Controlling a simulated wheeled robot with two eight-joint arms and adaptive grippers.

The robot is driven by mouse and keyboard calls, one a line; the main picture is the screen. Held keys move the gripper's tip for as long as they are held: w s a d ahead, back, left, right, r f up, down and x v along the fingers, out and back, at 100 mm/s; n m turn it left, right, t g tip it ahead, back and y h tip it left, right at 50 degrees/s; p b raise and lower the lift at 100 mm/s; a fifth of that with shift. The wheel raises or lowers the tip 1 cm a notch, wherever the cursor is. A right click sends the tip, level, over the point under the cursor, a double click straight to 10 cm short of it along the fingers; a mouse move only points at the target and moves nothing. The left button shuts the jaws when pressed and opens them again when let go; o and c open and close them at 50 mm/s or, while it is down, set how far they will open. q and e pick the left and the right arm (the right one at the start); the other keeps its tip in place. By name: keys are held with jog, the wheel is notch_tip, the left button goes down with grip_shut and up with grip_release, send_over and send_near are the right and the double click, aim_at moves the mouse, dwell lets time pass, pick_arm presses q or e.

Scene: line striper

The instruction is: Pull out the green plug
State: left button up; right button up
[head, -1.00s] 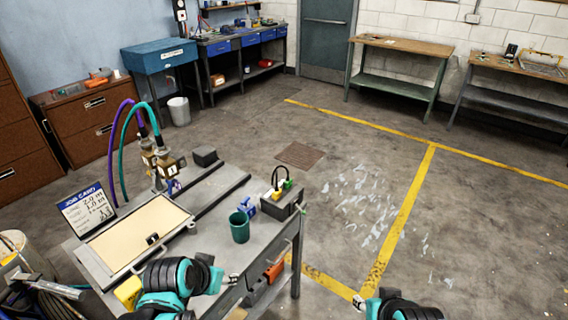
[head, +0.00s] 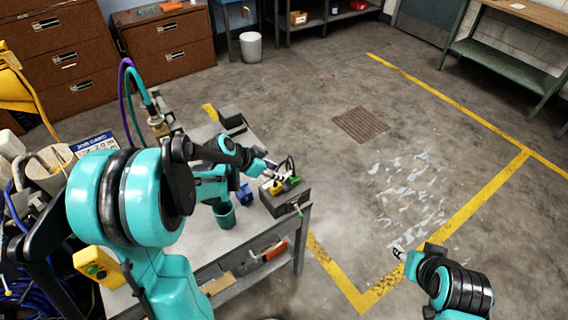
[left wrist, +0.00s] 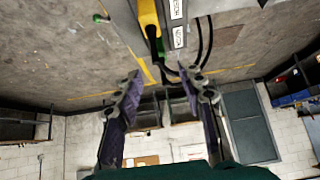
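The green plug (head: 293,181) sits on top of a dark box (head: 286,201) at the right edge of the bench, beside a yellow plug (head: 277,187). In the left wrist view, a small green part (left wrist: 161,48) shows behind the yellow plug (left wrist: 149,16) and a black cable. My left gripper (head: 273,172) is just left of and above the plugs, apart from the green one. Its fingers (left wrist: 160,88) are spread with nothing between them. My right gripper (head: 398,252) is over the floor to the right, too small to tell its opening.
A dark green cup (head: 225,216) and a blue object (head: 244,194) are on the bench left of the box. Black cables (left wrist: 204,42) loop near the plugs. Purple and teal hoses (head: 138,85) rise at the bench's back left.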

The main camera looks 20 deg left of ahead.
aim_at(290, 177)
pick_arm(q)
jog(key=shift+w+d+f+b, duration=0.15)
jog(key=shift+f+b, duration=0.3)
jog(key=shift+f, duration=0.15)
jog(key=shift+b+x, duration=2.6)
jog(key=shift+x, duration=1.6)
jog(key=shift+r, duration=0.1)
grip_shut()
